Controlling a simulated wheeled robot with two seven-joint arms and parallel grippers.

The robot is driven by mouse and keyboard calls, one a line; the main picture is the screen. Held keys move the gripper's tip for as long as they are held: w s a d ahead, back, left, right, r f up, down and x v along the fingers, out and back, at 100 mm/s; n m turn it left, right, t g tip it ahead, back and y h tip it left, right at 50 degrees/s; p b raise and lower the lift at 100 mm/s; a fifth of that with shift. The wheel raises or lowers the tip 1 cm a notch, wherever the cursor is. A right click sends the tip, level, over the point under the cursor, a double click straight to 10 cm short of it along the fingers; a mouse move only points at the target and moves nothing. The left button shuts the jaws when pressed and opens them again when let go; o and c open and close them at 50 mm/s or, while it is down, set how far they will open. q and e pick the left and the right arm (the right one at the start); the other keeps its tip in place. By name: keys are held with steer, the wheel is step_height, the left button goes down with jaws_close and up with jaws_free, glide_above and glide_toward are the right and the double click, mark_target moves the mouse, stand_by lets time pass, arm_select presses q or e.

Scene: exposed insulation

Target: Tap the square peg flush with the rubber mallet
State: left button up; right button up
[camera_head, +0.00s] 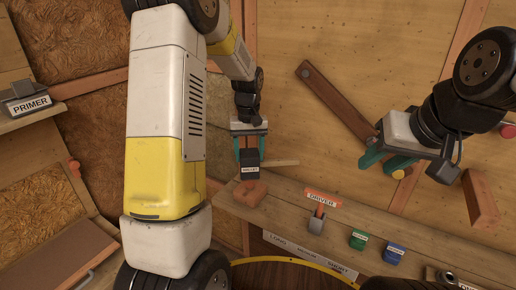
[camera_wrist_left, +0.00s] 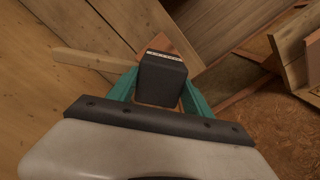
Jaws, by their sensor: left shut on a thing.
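My left gripper (camera_head: 249,150) is shut on the rubber mallet (camera_head: 249,168), a black block with a small white label. In the left wrist view, the black mallet head (camera_wrist_left: 162,80) is between the green fingers (camera_wrist_left: 158,98) and its pale wooden handle (camera_wrist_left: 92,60) points left. An orange-brown block (camera_head: 250,193) lies on the shelf below the mallet, with a notch or hole in its top. I cannot make out a square peg; the mallet may hide it. My right gripper (camera_head: 386,163) has its green fingers apart, near a small yellow round thing (camera_head: 398,174).
A primer tray (camera_head: 30,103) is at the far left.

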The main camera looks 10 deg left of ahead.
mark_target(250, 168)
arm_select(q)
steer(key=shift+f, duration=2.6)
steer(key=shift+r, duration=2.3)
steer(key=shift+f, duration=0.1)
step_height(250, 168, down, 5)
steer(key=shift+r, duration=2.3)
